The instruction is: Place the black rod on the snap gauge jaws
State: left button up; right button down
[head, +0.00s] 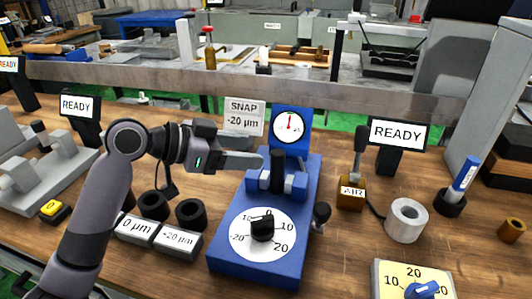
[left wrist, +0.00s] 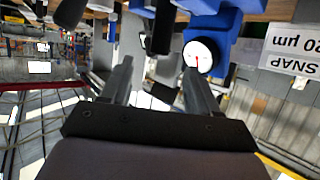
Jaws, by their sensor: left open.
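The blue snap gauge (head: 232,264) stands on the bench in the middle of the head view, with a round dial and silver jaws (head: 297,184). The black rod (head: 278,165) stands roughly upright at the jaws; its lower end is partly hidden, so exact contact cannot be told. My left gripper (head: 258,161) reaches in from the left at the rod's upper part, fingers open. In the left wrist view the dark rod (left wrist: 161,28) shows beyond the open fingers (left wrist: 160,88), with the gauge (left wrist: 215,24) beside it. My right gripper is not in view.
Black rings (head: 190,212) and labelled blocks (head: 178,240) lie left of the gauge. A SNAP sign (head: 244,117) stands behind it. At right are the AIR unit (head: 351,193), a grey ring (head: 406,220), a READY display (head: 398,133) and a blue-capped tool (head: 466,174) in a holder.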

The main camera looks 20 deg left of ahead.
pick_arm(q)
jog(key=shift+v, duration=2)
